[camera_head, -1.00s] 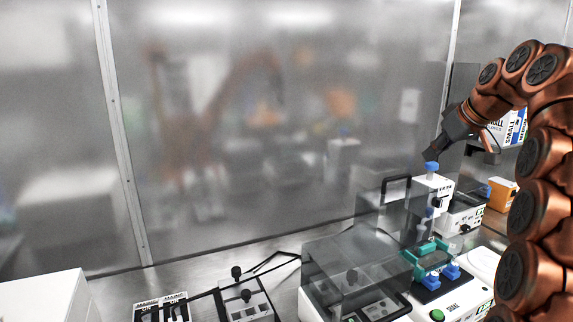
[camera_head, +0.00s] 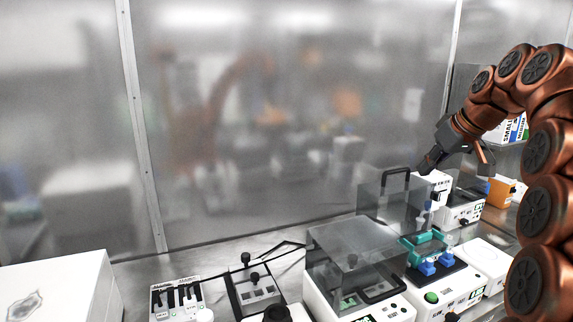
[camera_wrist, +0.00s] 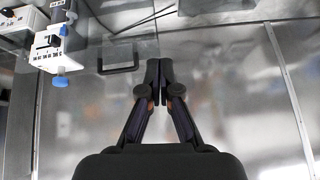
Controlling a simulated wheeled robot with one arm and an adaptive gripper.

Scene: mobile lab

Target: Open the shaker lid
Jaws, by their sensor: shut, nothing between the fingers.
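The shaker (camera_head: 447,288) is a white unit with a green button, at the lower right in the head view. A teal rack (camera_head: 425,237) with blue pieces sits on it. A clear lid panel (camera_head: 402,212) with a black handle (camera_head: 396,172) stands raised behind the rack. The handle also shows in the wrist view (camera_wrist: 119,69), left of the fingertips. My gripper (camera_head: 425,166) is close to the right of the handle in the head view. In the wrist view my gripper (camera_wrist: 159,64) is shut, its fingertips together and empty. Contact with the handle is not visible.
A clear-covered box (camera_head: 352,243) stands left of the shaker. A white device with a blue knob (camera_wrist: 60,80) is left of my gripper in the wrist view. An orange box (camera_head: 499,192) is at the right. A frosted wall (camera_head: 270,120) closes the back.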

